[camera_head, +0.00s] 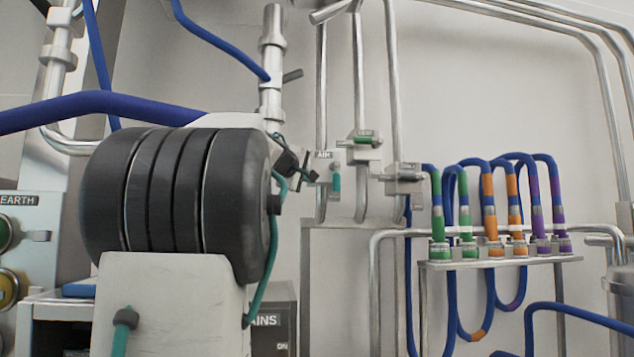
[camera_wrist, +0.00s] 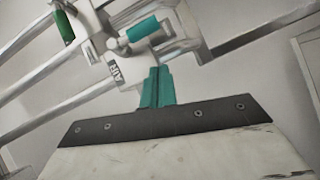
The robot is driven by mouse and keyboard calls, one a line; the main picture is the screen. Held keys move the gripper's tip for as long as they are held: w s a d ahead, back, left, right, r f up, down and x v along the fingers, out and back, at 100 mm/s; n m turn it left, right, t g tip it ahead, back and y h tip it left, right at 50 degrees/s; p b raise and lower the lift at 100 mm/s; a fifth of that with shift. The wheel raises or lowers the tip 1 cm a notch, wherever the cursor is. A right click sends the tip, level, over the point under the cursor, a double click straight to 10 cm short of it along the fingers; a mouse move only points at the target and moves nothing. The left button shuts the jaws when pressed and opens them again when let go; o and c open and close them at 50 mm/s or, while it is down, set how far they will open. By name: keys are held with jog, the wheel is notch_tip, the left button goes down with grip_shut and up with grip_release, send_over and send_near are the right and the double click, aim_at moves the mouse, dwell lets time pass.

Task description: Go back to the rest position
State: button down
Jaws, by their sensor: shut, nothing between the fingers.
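My gripper (camera_wrist: 157,74) shows in the wrist view as two teal fingers pressed together, with nothing between them. Its tips point toward the pipe valve labelled AIR (camera_wrist: 117,72), which has a teal handle (camera_wrist: 142,28). I cannot tell whether the tips touch the valve. In the head view my gripper (camera_head: 310,176) is small and dark, partly hidden behind my arm, close to the left of the AIR valve (camera_head: 325,158). That valve's teal handle (camera_head: 336,182) hangs down.
Two more valves (camera_head: 365,142) (camera_head: 404,178) sit on upright pipes right of the AIR valve. Farther right, a rack (camera_head: 500,262) holds several blue hoses with coloured bands. A panel marked EARTH (camera_head: 20,225) stands at the left. A blue hose (camera_head: 100,103) crosses behind my arm.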

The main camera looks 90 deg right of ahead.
jog(key=v, duration=0.5)
jog(key=shift+w+f, duration=0.3)
jog(key=shift+f, duration=0.05)
jog(key=shift+s, duration=0.15)
